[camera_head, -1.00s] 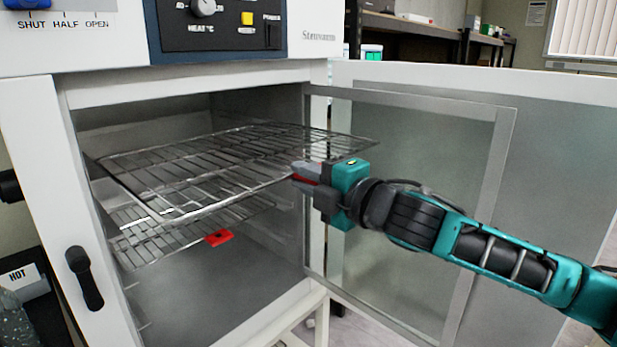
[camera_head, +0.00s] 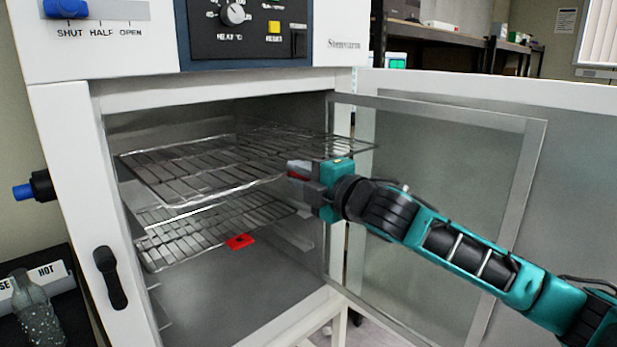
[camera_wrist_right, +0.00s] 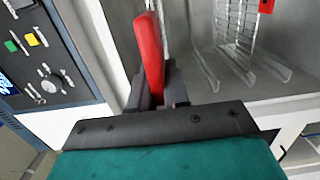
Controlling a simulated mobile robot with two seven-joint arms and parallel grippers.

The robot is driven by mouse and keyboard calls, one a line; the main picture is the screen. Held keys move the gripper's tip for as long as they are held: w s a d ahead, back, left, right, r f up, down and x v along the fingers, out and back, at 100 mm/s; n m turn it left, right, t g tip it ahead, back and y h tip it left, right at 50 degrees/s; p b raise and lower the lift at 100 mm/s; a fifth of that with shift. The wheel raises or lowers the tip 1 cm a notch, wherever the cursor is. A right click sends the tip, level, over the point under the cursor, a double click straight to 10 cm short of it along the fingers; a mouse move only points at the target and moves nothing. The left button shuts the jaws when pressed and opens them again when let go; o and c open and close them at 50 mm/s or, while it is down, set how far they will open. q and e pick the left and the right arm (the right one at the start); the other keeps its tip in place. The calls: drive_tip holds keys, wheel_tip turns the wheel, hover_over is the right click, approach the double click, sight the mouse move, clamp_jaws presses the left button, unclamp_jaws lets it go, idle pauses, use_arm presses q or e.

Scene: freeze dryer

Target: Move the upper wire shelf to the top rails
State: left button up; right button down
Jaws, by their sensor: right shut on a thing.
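The upper wire shelf (camera_head: 195,170) is inside the open dryer chamber, above the lower wire shelf (camera_head: 205,238). Its far right corner reaches over the right edge of the opening, beside the door. My right gripper (camera_head: 297,172) is shut on the front right edge of the upper shelf. The top rails cannot be made out clearly. My left gripper is not in view.
The dryer door (camera_head: 440,200) stands open on the right, behind my right arm. The door frame's left post (camera_head: 75,190) carries a black handle (camera_head: 110,278). The control panel (camera_head: 250,30) is above the opening. The chamber below the lower shelf is clear.

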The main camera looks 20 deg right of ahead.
sight(261, 159)
idle(0.5)
drive_tip(key=shift+f, duration=0.4)
drive_tip(key=shift+w, duration=0.1)
drive_tip(key=shift+x, duration=0.95)
drive_tip(key=shift+a+x, duration=0.15)
drive_tip(key=shift+x, duration=1.5)
drive_tip(key=shift+a+x, duration=0.2)
drive_tip(key=shift+x, duration=1.5)
drive_tip(key=shift+a+x, duration=0.15)
drive_tip(key=shift+x, duration=1.5)
drive_tip(key=shift+r, duration=0.1)
